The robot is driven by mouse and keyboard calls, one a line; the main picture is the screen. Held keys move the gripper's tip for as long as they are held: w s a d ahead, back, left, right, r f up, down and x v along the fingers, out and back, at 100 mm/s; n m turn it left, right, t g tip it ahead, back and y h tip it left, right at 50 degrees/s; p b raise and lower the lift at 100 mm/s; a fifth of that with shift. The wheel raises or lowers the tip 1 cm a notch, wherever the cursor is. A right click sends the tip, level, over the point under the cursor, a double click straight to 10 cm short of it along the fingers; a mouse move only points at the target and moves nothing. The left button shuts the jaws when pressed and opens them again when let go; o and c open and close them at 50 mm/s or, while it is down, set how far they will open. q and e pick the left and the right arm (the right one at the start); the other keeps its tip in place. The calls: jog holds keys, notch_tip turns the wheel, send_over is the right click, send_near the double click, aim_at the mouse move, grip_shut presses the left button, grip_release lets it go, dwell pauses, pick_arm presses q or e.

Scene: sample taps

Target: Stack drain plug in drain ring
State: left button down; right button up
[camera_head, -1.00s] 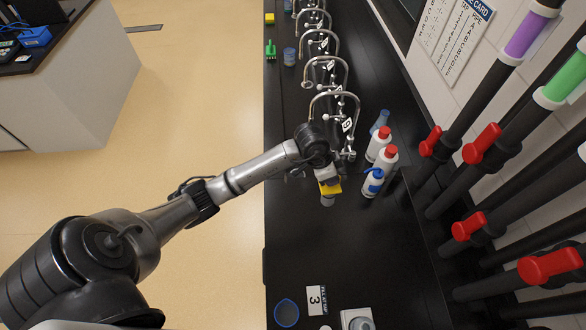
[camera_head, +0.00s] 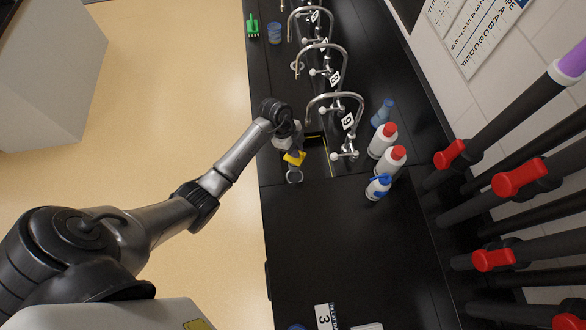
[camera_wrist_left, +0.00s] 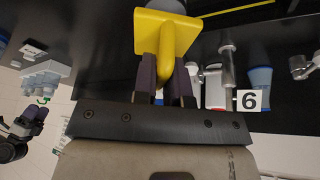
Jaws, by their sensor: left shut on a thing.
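My left gripper (camera_head: 290,139) is shut on the yellow handle of the drain plug (camera_head: 295,158) at the front side of the black counter. In the left wrist view the two dark fingers (camera_wrist_left: 166,85) close on the yellow handle, below a square yellow plate (camera_wrist_left: 167,33). A rounded grey end shows past the plate, and a pale ring-like end (camera_head: 294,175) in the head view. A small grey ring (camera_head: 297,66) lies by the spout of tap 8; I cannot tell whether it is the drain ring. My right gripper (camera_wrist_left: 30,122) seems to show small in the left wrist view, its jaws unclear.
A dark recess with a yellow edge (camera_head: 327,155) lies beside the held plug, near tap 9 (camera_head: 345,110). White red-capped bottles (camera_head: 388,160) and a blue-topped bottle (camera_head: 378,187) stand to the right. The counter (camera_head: 350,240) in front is largely clear.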

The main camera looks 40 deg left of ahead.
aim_at(294, 163)
pick_arm(q)
jog(key=shift+m, duration=0.6)
pick_arm(e)
jog(key=shift+s, duration=0.1)
pick_arm(q)
jog(key=shift+f, duration=0.3)
notch_tip(294, 163, down, 4)
jog(key=shift+r+m, duration=0.1)
jog(key=shift+m, duration=0.2)
jog(key=shift+f, duration=2.75)
pick_arm(e)
jog(key=shift+w+a, duration=0.2)
jog(key=shift+d, duration=0.1)
pick_arm(q)
jog(key=shift+f, duration=0.4)
pick_arm(e)
jog(key=shift+f, duration=0.25)
pick_arm(q)
jog(key=c, duration=1.2)
grip_release()
pick_arm(e)
jog(key=shift+r, duration=0.1)
